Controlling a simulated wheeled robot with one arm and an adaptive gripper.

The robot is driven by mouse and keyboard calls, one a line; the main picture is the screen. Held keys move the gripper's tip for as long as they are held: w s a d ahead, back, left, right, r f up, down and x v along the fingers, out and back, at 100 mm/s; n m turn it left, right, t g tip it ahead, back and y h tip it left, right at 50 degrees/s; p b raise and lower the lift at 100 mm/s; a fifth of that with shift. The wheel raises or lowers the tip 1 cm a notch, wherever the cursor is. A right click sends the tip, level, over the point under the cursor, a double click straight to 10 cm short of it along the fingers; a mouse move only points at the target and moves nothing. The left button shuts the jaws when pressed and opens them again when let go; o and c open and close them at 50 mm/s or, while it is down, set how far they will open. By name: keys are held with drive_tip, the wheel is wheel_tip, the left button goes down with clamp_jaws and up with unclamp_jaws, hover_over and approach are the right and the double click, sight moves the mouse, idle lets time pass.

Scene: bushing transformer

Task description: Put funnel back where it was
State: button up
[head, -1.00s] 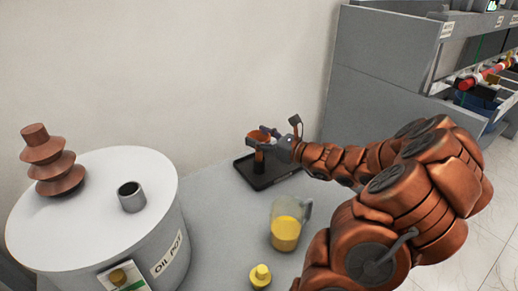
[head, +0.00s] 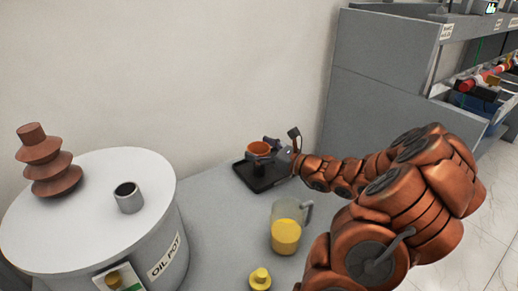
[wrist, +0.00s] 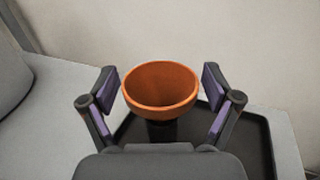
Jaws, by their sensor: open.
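The orange funnel (wrist: 160,90) stands upright over the black tray (wrist: 255,140), with its wide mouth up. In the wrist view it sits between the two spread fingers of my gripper (wrist: 160,92), with a gap on each side. In the head view the funnel (head: 259,148) is at the tray (head: 277,181) near the wall, and my gripper (head: 268,153) is beside it at the right. My gripper is open. The funnel's lower end is hidden in the dark area below its bowl.
A jug of yellow liquid (head: 286,229) stands in front of the tray. A yellow-capped item (head: 260,278) is nearer. The white oil pot (head: 90,225) with a short pipe and a brown ribbed bushing (head: 48,165) is at left. A grey cabinet (head: 375,90) stands behind at right.

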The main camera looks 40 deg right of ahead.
drive_tip(key=shift+r, duration=0.2)
drive_tip(key=shift+s+d, duration=0.2)
drive_tip(key=shift+s, duration=0.15)
drive_tip(key=p+v, duration=0.3)
drive_tip(key=v, duration=0.8)
drive_tip(key=shift+s+f, duration=0.1)
drive_tip(key=shift+s, duration=0.05)
